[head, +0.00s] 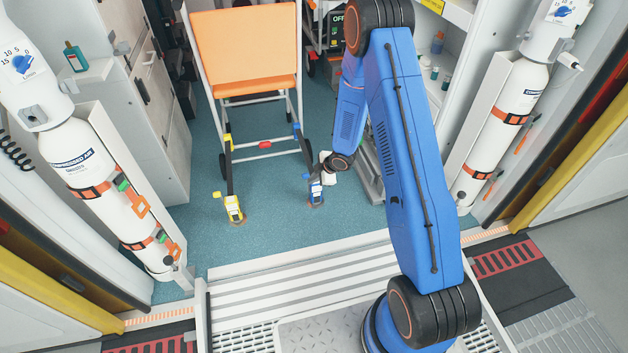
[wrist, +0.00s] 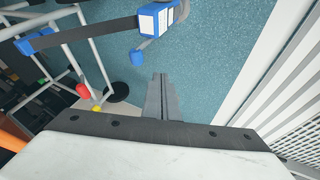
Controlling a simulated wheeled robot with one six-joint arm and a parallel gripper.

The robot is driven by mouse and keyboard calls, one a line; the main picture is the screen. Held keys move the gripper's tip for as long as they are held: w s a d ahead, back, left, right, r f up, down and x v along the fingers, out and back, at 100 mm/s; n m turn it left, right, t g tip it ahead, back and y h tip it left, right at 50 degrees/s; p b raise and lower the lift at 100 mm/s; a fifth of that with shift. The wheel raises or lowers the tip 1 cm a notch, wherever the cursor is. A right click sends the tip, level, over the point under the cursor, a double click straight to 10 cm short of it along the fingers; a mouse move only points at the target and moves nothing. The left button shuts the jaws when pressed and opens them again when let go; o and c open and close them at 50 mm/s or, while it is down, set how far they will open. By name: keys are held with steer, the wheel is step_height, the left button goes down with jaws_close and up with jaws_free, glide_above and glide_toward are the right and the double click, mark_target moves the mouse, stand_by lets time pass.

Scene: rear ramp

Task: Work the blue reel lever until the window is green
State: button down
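The blue reel (head: 316,191) sits on the teal floor in front of the chair's right side, on a dark strap. It also shows at the top of the wrist view (wrist: 156,20), with white patches on its body. A blue rounded knob (wrist: 137,57), apparently its lever, sticks out toward my gripper. My gripper (wrist: 159,77) has its two grey fingers together and empty, pointing toward the reel and just short of the knob. In the head view my gripper (head: 329,177) is small and close beside the reel. I cannot make out the window or its colour.
An orange wheeled chair (head: 245,48) stands behind, strapped to the blue reel and a yellow reel (head: 233,208). White gas cylinders (head: 100,185) flank the opening. A ramp (head: 300,290) lies in front. Teal floor between the reels is free.

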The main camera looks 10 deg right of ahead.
steer(key=w+v, duration=0.1)
steer(key=v, duration=0.7)
steer(key=shift+r, duration=0.55)
steer(key=shift+s+d, duration=0.1)
steer(key=shift+s, duration=0.05)
